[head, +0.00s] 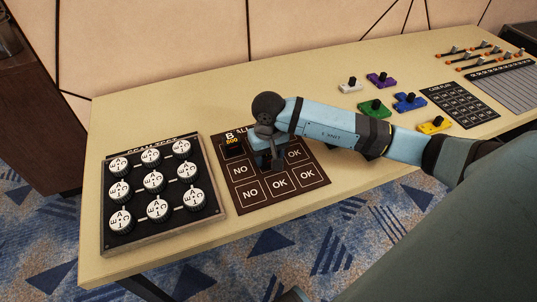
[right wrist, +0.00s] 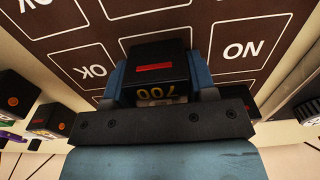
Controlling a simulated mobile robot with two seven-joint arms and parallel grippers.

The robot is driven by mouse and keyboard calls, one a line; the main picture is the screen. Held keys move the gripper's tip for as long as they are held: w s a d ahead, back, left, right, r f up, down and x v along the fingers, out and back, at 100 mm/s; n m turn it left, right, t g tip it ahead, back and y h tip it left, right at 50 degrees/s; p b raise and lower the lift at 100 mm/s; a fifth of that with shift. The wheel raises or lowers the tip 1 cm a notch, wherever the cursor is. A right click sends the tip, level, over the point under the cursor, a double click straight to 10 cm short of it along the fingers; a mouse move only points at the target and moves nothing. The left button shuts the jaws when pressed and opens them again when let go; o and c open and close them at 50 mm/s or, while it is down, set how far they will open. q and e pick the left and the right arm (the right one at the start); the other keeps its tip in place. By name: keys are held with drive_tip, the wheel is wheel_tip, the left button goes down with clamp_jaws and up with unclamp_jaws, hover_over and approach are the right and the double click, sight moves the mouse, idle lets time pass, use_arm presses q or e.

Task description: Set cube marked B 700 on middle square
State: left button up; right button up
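The dark board (head: 284,199) with squares lettered NO and OK lies on the table. My right gripper (head: 268,160) is over its middle, pointing down, and hides the middle square. In the right wrist view, my right gripper (right wrist: 158,80) has its blue fingers closed on both sides of the black cube (right wrist: 160,68), which shows a red bar and the yellow number 700. Whether the cube touches the board is hard to tell. Another black cube (head: 233,150) sits at the board's upper left, below yellow print reading 800. My left gripper is out of view.
A panel of white round dials (head: 152,190) stands left of the board. Several coloured joystick boxes, one of them green (head: 374,109), a dark card (head: 457,104) and a slider console (head: 490,68) stand to the right. The table (head: 200,100) is bare behind the board.

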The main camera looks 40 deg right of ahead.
drive_tip(key=o, duration=0.4)
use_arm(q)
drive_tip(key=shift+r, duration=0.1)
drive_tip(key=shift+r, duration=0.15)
use_arm(e)
drive_tip(key=shift+r, duration=0.15)
drive_tip(key=shift+r+p, duration=0.3)
drive_tip(key=shift+r, duration=0.05)
use_arm(q)
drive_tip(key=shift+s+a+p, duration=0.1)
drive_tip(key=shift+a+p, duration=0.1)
drive_tip(key=shift+p, duration=0.4)
use_arm(e)
wheel_tip(320, 180, up, 11)
drive_tip(key=shift+r, duration=0.2)
